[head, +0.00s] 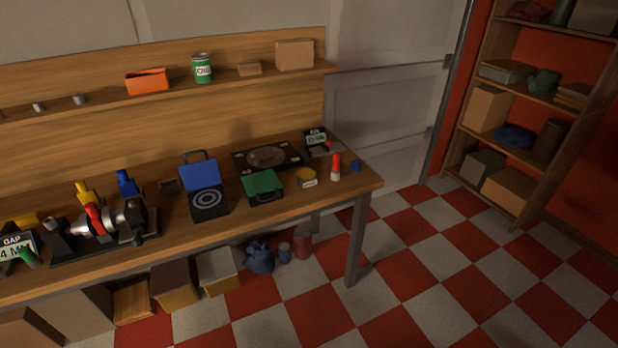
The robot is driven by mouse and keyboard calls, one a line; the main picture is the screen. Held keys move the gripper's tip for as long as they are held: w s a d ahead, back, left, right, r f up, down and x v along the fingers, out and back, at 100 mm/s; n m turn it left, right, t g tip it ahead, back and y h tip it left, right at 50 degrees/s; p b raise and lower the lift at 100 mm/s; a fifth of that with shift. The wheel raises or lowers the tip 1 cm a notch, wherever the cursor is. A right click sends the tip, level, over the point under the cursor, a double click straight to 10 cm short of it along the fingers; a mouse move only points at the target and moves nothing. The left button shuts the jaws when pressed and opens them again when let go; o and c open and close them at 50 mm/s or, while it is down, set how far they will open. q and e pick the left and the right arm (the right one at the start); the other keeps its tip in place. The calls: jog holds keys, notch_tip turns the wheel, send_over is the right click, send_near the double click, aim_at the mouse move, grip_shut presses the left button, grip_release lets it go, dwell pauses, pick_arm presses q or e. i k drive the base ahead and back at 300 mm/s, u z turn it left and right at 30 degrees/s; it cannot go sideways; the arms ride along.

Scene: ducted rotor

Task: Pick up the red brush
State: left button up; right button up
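A small upright object with a red top and a pale lower part, which looks like the red brush (336,167), stands near the right end of the wooden workbench (345,192). A small blue item (356,165) stands just to its right. A yellow-topped round container (306,177) is to its left. Behind it is a small dark device with a display (316,139). Neither of my grippers shows in the head view.
A green case (262,185), a blue-lidded box (202,172) and a dark plate with a disc (267,156) lie farther left on the bench. A clamp-like rotor rig (102,222) is at the left. Checkered floor (440,260) right of the bench is clear.

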aim_at(335, 171)
jog(key=z, duration=1.6)
jog(key=i, duration=1.85)
jog(key=u, duration=3.8)
